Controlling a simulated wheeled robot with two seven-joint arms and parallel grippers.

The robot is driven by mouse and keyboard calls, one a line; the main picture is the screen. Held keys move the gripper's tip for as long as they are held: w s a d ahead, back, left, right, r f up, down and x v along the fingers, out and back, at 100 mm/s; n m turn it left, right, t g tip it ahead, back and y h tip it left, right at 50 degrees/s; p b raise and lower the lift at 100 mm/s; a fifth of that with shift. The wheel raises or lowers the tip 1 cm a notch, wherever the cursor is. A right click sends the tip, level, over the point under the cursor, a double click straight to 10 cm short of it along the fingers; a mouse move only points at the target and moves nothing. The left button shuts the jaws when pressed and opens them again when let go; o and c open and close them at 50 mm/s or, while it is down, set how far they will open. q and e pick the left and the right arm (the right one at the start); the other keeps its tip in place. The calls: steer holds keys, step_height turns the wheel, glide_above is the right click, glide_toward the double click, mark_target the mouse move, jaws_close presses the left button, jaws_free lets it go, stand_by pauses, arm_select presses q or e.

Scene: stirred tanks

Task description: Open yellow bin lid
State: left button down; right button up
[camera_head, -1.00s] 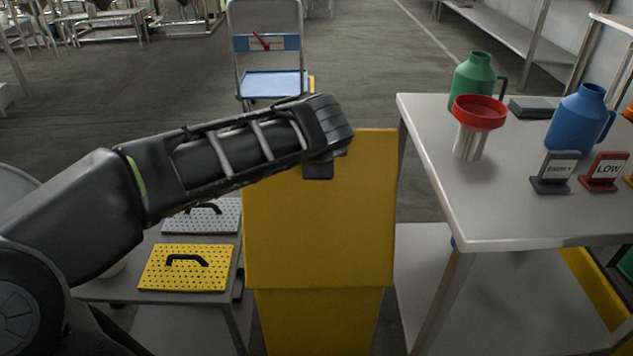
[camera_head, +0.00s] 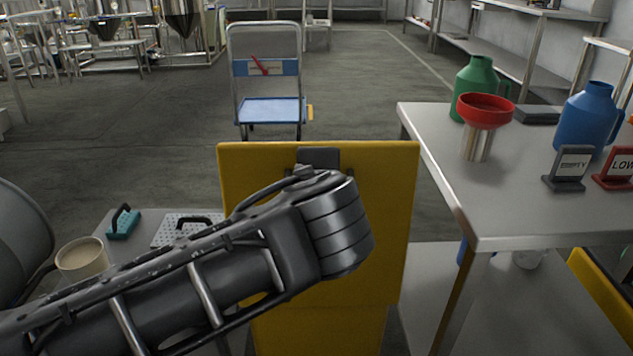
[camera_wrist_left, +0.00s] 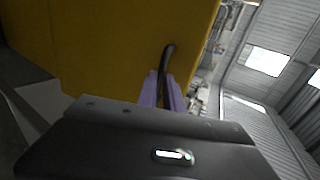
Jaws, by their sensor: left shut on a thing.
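The yellow bin lid (camera_head: 390,210) stands up as a broad panel in the head view, wider at its top edge than lower down. It looks raised and tilted above the yellow bin body (camera_head: 320,335). The lid also fills the upper left of the left wrist view (camera_wrist_left: 110,45). My left gripper (camera_wrist_left: 163,92) is shut on the lid's black handle (camera_wrist_left: 169,52), its purple fingers around the handle's lower end. In the head view my left arm covers the lid's middle and hides the fingertips. The bin's inside is hidden. My right gripper is not in view.
A grey table (camera_head: 440,160) stands close on the right with a green jug (camera_head: 478,90), a red funnel (camera_head: 485,112) and a blue jug (camera_head: 583,120). A low table with a beige cup (camera_head: 82,260) is on the left. A trolley (camera_head: 270,108) stands behind; open floor surrounds it.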

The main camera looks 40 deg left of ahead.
arm_select(q)
steer(key=c, duration=1.8)
jaws_free()
steer(key=shift+f, duration=0.4)
steer(key=o, duration=0.3)
steer(key=shift+w+r, duration=0.1)
steer(key=shift+r, duration=0.05)
steer(key=p+v, duration=0.2)
steer(key=v, duration=0.5)
steer(key=shift+s+d+r+p, duration=0.2)
steer(key=shift+s+r+p, duration=0.05)
steer(key=shift+s+p, duration=0.05)
